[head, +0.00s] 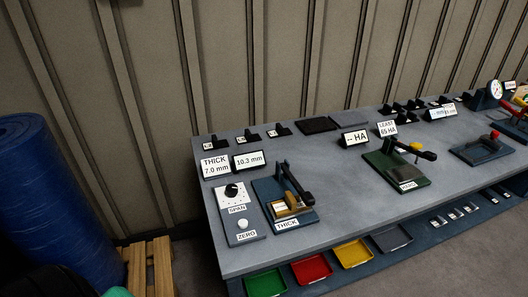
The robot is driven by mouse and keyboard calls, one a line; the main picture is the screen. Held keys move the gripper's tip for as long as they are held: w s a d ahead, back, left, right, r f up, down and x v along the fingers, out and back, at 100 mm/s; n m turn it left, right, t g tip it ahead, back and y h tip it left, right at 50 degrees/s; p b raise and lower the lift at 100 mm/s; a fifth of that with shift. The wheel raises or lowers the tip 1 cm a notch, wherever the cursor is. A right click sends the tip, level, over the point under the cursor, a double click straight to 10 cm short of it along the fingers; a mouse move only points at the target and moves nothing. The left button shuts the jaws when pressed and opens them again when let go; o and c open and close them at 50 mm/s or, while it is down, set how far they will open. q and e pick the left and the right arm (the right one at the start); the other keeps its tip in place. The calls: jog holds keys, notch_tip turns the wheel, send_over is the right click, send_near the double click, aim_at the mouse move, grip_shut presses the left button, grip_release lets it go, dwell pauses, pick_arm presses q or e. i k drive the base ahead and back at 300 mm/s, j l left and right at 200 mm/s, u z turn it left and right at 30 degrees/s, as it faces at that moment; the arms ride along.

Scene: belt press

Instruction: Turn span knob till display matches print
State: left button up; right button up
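The span knob (231,190) is a black knob with a dial of marks on a white panel, labelled SPAN, at the left end of the bench. A white ZERO button (242,224) is below it on the same panel. The display (249,160) behind reads 10.3 mm. The printed card (215,166) beside it reads THICK 7.0 mm. The thickness gauge (285,200), labelled THICK, stands right of the panel with a black lever and a yellowish piece at its base. Neither of my grippers shows in the head view.
A green hardness tester (398,165) stands further right. Green, red, yellow and grey trays (311,268) sit below the front edge. A blue roll (45,200) and wooden pallet (150,268) stand left.

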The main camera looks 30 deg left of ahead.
aim_at(232, 190)
jog(key=u, duration=1.15)
